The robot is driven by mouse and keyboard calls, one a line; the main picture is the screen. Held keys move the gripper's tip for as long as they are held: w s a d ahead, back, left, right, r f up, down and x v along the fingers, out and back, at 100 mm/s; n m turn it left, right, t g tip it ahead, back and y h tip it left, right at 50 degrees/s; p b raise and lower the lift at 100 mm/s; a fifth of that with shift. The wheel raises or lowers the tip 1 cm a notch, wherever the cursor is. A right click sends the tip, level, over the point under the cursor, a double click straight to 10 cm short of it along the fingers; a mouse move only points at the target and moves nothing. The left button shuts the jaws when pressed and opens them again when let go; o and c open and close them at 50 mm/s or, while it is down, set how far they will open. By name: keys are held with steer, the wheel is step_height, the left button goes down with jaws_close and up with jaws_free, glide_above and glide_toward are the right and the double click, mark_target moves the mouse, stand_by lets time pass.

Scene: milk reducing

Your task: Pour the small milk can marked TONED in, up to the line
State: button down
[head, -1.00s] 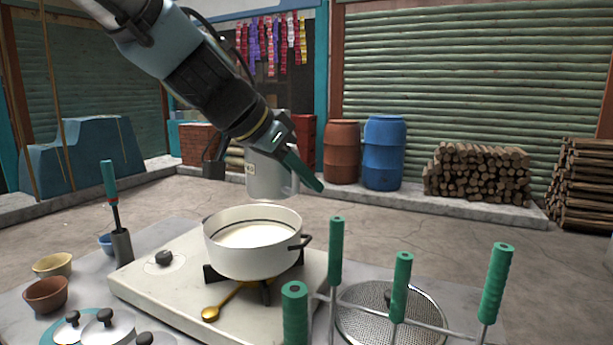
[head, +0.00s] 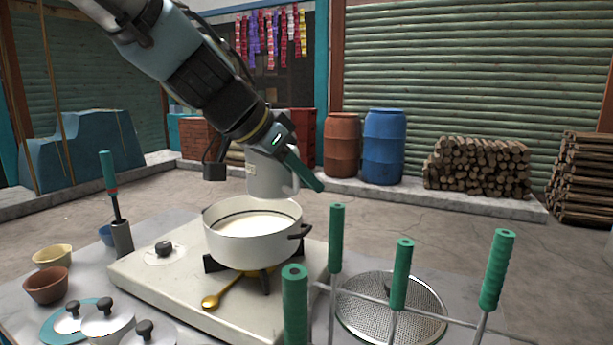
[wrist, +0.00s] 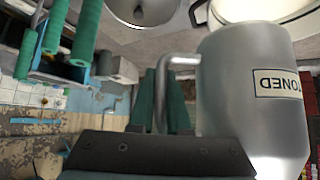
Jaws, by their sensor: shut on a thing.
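The small grey milk can (head: 268,176) hangs just above the far rim of the white pot (head: 252,253). It looks close to upright, and no milk stream shows. Its TONED label (wrist: 279,84) reads upside down in the wrist view. My gripper (head: 312,180) is shut on the can's handle (wrist: 164,88), with its green fingers to the right of the can in the head view. White milk (head: 248,229) lies in the pot, below a dark line (head: 236,214) on the inner wall. The can's mouth and contents are hidden.
A rack with green handles (head: 403,274) and a round strainer (head: 390,318) are at front right.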

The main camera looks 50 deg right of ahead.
steer(key=shift+s+a+r+n+g+y+p, duration=0.15)
steer(key=shift+s+r+g+p, duration=0.25)
steer(key=shift+p, duration=0.45)
steer(key=shift+s+r+n+g+y+p, duration=0.1)
steer(key=shift+s+r+n+g+p, duration=0.15)
steer(key=shift+r+p, duration=0.45)
steer(key=shift+s+a+r+n+g+y+p, duration=0.1)
steer(key=shift+s+r+g+p, duration=0.2)
steer(key=shift+p, duration=0.7)
steer(key=shift+s+a+r+n+g+p, duration=0.1)
steer(key=shift+s+r+n+g+p, duration=0.3)
steer(key=shift+p, duration=0.75)
steer(key=shift+s+r+n+g+p, duration=0.1)
steer(key=shift+s+r+g+p, duration=0.25)
steer(key=shift+r+p, duration=0.6)
steer(key=shift+s+f+n+g+p, duration=0.15)
steer(key=shift+f+n+g+p, duration=0.5)
steer(key=shift+g+p, duration=0.5)
steer(key=shift+r+n+g+p, duration=0.1)
steer(key=shift+n+g+p, duration=0.35)
steer(key=shift+g+p, duration=0.8)
steer(key=shift+p, duration=0.3)
steer(key=shift+w+r+n+g, duration=0.3)
steer(key=shift+r+n, duration=0.05)
steer(key=shift+n, duration=0.05)
steer(key=shift+w+r+p, duration=0.1)
steer(key=shift+r+p, duration=0.05)
steer(key=shift+p, duration=0.2)
